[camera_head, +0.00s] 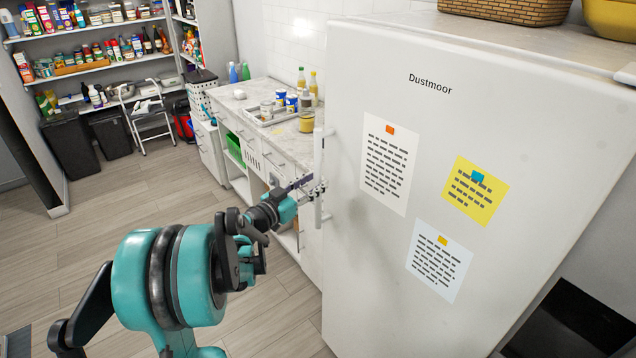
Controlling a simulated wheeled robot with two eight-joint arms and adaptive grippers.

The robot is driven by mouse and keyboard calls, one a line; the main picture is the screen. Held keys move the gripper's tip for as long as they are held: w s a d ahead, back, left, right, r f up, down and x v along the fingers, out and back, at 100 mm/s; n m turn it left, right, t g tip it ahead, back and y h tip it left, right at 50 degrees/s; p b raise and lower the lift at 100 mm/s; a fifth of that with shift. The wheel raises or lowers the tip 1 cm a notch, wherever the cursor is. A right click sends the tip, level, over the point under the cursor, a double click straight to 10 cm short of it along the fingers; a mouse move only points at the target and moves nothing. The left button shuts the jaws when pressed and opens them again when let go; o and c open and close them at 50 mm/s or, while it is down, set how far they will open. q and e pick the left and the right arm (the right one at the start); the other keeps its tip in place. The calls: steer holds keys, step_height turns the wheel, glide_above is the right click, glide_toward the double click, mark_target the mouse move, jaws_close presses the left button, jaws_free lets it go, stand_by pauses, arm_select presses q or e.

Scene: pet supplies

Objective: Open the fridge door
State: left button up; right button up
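The white fridge (400,270) stands on the right, with "Dustmoor" on its door and several notes stuck to it. The door looks closed. Its vertical white handle (318,160) is on the door's left edge. My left arm reaches in from the lower left. My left gripper (318,190) is at the lower part of the handle, its fingers overlapping the bar in the view. The fingers are small here, and I cannot tell whether they are shut on the handle or only beside it. My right gripper is not in view.
A counter (285,140) with jars, bottles and a tray stands left of the fridge. A wicker basket (505,10) and a yellow container (612,18) are on top of the fridge. Shelves, dark bins and a step stool (150,120) are at the back. The wooden floor at left is clear.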

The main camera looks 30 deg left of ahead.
arm_select(q)
steer(key=shift+w+d, duration=0.25)
steer(key=shift+w, duration=0.85)
jaws_close()
steer(key=shift+s, duration=0.1)
